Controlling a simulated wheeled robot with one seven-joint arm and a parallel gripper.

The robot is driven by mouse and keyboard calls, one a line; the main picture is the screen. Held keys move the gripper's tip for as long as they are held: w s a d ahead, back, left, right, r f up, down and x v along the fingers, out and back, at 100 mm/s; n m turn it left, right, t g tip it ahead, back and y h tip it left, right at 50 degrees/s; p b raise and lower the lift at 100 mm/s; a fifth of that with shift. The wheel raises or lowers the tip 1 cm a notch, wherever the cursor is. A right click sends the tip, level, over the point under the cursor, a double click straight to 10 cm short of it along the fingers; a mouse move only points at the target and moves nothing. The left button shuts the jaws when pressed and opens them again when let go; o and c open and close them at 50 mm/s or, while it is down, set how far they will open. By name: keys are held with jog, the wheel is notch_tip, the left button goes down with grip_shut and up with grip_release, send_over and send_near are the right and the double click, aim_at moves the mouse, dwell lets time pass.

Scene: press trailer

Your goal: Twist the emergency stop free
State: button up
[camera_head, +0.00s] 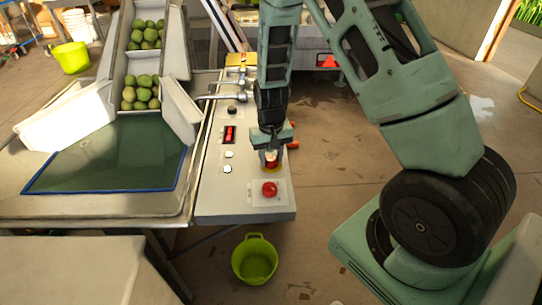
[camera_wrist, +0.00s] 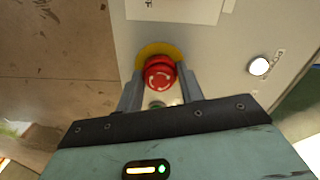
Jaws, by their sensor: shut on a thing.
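The emergency stop is a red mushroom button with white arrows on a yellow round plate; it shows in the wrist view (camera_wrist: 159,72). In the head view the emergency stop (camera_head: 272,163) is partly hidden by my gripper, on the grey control panel (camera_head: 215,205). My gripper (camera_wrist: 158,88) points at the panel, its two fingers on either side of the red button and shut on it. In the head view my gripper (camera_head: 271,155) comes down on the panel from above.
A second red button (camera_head: 269,189) sits on a pale plate nearer the panel's front edge. A red rocker switch (camera_head: 230,134) and white buttons (camera_head: 227,169) lie to the left. A green bucket (camera_head: 255,260) stands on the floor below. A chute of green fruit (camera_head: 141,92) is at upper left.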

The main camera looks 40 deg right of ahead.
aim_at(271, 157)
jog(key=shift+w, duration=0.15)
jog(key=o, duration=1)
jog(key=shift+r, duration=0.15)
notch_tip(271, 157, up, 17)
jog(key=shift+r, duration=0.1)
